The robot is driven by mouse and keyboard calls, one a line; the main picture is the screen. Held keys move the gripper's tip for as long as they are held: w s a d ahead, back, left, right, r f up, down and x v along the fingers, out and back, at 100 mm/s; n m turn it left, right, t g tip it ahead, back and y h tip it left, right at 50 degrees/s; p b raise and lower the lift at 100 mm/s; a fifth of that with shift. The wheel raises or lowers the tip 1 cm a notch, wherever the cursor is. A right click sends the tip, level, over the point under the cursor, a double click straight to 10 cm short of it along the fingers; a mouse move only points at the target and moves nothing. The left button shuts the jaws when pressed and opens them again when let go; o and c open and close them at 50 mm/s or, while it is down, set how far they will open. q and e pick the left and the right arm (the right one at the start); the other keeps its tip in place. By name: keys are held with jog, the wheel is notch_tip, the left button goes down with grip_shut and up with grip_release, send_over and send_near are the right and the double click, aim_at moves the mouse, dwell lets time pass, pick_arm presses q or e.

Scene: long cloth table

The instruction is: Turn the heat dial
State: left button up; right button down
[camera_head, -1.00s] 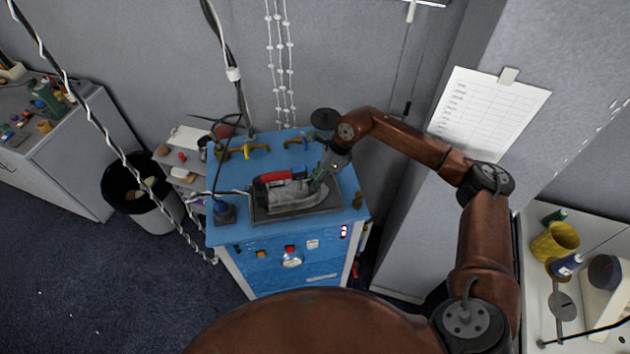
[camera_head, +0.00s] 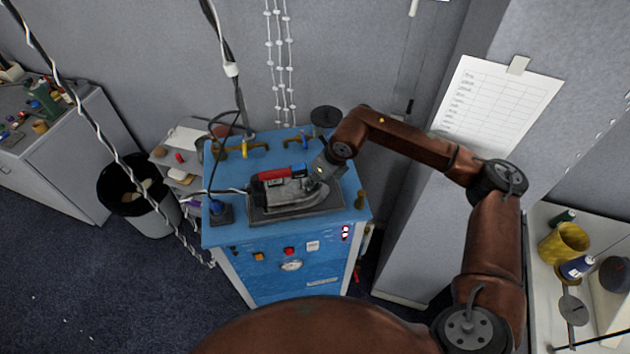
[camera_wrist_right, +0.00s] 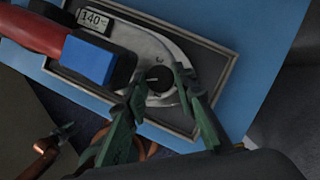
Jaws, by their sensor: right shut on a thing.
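A grey clothes iron (camera_head: 290,198) with a red and blue handle lies on a dark framed rest on top of the blue cabinet. In the right wrist view its round dark heat dial (camera_wrist_right: 158,74) has a small white pointer line, and a small display (camera_wrist_right: 94,18) reads 140. My right gripper (camera_wrist_right: 161,80) has its green fingers on both sides of the dial, shut on it. In the head view this gripper (camera_head: 320,174) is at the iron's right end, and the dial there is hidden or too small to make out. My left gripper is not in view.
The blue cabinet (camera_head: 325,270) has a gauge, buttons and a red lit display on its front. Yellow valves (camera_head: 245,149) stand at its back left. A cord runs from the iron. A wall pillar is close on the right; a waste bin (camera_head: 150,208) stands left.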

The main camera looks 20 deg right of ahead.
dwell(0.4)
jog(key=c, duration=1.6)
grip_release()
jog(key=shift+r, duration=0.25)
jog(key=v, duration=1.1)
jog(key=shift+s+r, duration=0.15)
jog(key=shift+r, duration=0.15)
